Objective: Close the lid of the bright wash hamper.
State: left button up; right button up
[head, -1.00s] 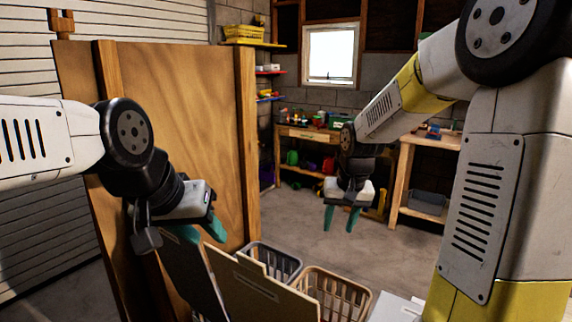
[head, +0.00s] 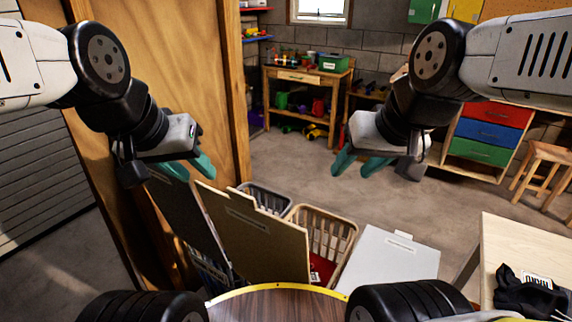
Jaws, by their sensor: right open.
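A beige wash hamper (head: 338,236) with slatted sides is open, with red cloth low inside. A tan lid panel (head: 262,248) with a pale label stands raised and tilted at its left. A dark lid panel (head: 188,220) stands raised further left. A white lid (head: 392,262) with a small tab lies flat at the right. I cannot read which hamper the labels name. My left gripper (head: 189,169) is open and empty, just above the dark lid's top edge. My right gripper (head: 358,164) is open and empty, above and beyond the beige hamper.
A grey basket (head: 266,198) stands behind the tan lid. A wooden partition (head: 160,60) rises close to my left arm. A pale table (head: 515,245) stands at the lower right. Shelves and a workbench (head: 300,78) line the back; the floor before them is clear.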

aim_at(262, 247)
jog(key=k+j, duration=0.15)
jog(key=k, duration=0.45)
jog(key=k+j, duration=0.15)
jog(key=k, duration=0.5)
